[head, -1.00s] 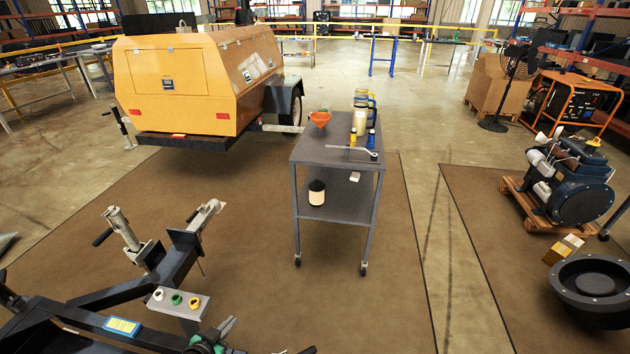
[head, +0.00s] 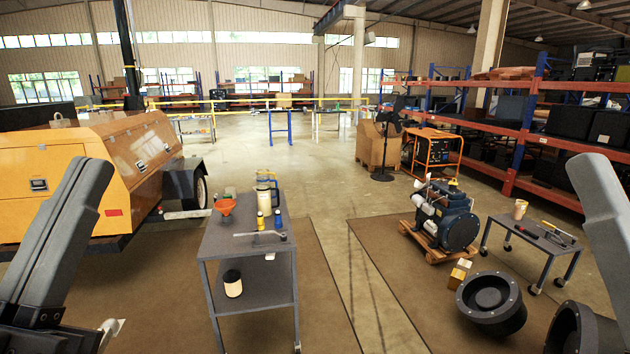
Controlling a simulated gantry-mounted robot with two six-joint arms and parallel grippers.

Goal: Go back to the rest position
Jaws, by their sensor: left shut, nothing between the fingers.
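At the right edge a similar grey part of my right arm (head: 600,215) rises, tilted up and to the left. It is cut off by the frame, and whether its jaws are open cannot be seen.
A grey cart (head: 255,262) holds an orange funnel (head: 225,204), a jug and bottles. An engine (head: 447,218) sits on a pallet, with a low table (head: 528,243) and black round parts (head: 490,302) nearby. Open floor lies between cart and engine.

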